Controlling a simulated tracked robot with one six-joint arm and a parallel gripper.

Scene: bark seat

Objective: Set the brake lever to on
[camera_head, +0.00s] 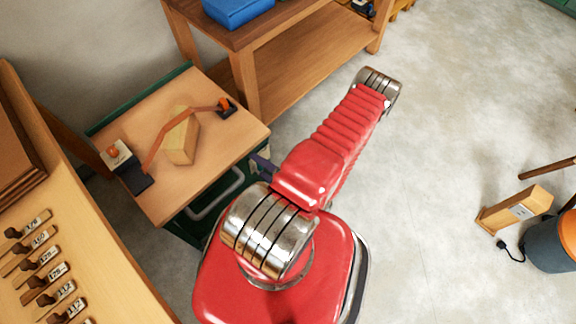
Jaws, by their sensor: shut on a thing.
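I cannot make out a brake lever with certainty. A green cart (193,222) with a wooden top (213,155) and a grey handle stands left of my red arm. A small blue-grey and dark part (262,165) shows at the cart's right side, just beside my arm. I cannot tell whether it belongs to the cart or to my gripper. An orange knob on a pale plate (117,155) is at the cart's left edge. My gripper's fingertips are hidden, with my arm blocking the view beyond its left edge.
A wooden block (183,138) lies under an orange-brown strip on the cart top. A wooden bench (300,70) with a blue case (236,10) stands behind. A rack with labelled slots (75,262) is at left. A stool-like grey bin (553,245) is at right; much floor is clear.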

